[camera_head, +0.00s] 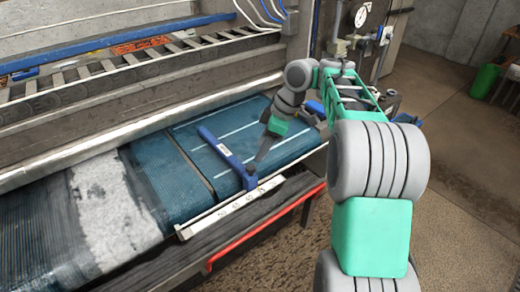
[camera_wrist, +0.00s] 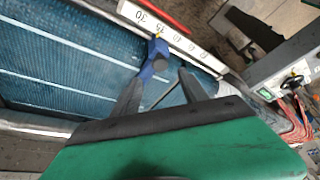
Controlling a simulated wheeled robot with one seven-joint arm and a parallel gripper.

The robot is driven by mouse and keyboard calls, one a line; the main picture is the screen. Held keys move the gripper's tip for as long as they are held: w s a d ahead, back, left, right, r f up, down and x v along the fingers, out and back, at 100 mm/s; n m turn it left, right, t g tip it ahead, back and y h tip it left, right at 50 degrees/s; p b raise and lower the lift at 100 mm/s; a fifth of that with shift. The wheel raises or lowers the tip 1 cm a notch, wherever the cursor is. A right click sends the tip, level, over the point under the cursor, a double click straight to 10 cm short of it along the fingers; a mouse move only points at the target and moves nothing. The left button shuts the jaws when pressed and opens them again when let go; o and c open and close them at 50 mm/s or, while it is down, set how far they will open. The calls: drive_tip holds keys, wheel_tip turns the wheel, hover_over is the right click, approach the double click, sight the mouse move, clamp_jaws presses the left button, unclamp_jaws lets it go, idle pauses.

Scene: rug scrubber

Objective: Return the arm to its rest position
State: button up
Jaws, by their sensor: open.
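My arm (camera_head: 372,160), green and grey, reaches out over the blue belt in the head view. My gripper (camera_head: 257,165) points down near the front end of a blue bar (camera_head: 222,152) that lies across the belt. In the wrist view my gripper (camera_wrist: 160,78) has its two dark fingers spread apart. The blue end piece (camera_wrist: 153,58) of the bar shows between and just beyond the fingertips, close to the left finger. I cannot tell whether that finger touches it. Nothing is held.
A white numbered scale (camera_head: 232,207) runs along the belt's front edge, beside a red rail (camera_head: 265,230). A slatted conveyor (camera_head: 130,75) stands behind. A pressure gauge (camera_head: 362,15) and pipes stand beyond my arm. Open floor (camera_head: 460,150) lies to the right.

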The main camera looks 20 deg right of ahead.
drive_tip(key=s+d+f+m, duration=0.2)
drive_tip(key=d+f+m, duration=0.1)
drive_tip(key=f+m, duration=0.7)
drive_tip(key=s+d+f+m+g+h, duration=0.1)
drive_tip(key=s+m, duration=0.1)
drive_tip(key=s, duration=0.3)
drive_tip(key=s+d+f+m+h, duration=0.1)
drive_tip(key=s+f+m, duration=0.1)
drive_tip(key=s, duration=0.2)
drive_tip(key=s+a+r+m+h, duration=0.1)
drive_tip(key=s+a+r+h, duration=0.15)
drive_tip(key=s, duration=0.95)
drive_tip(key=w+a+r+n+t, duration=0.1)
drive_tip(key=a+r+t, duration=0.1)
drive_tip(key=a+r, duration=0.2)
drive_tip(key=shift+a+r+n+t, duration=0.3)
drive_tip(key=shift+a+r, duration=0.05)
drive_tip(key=shift+r, duration=0.15)
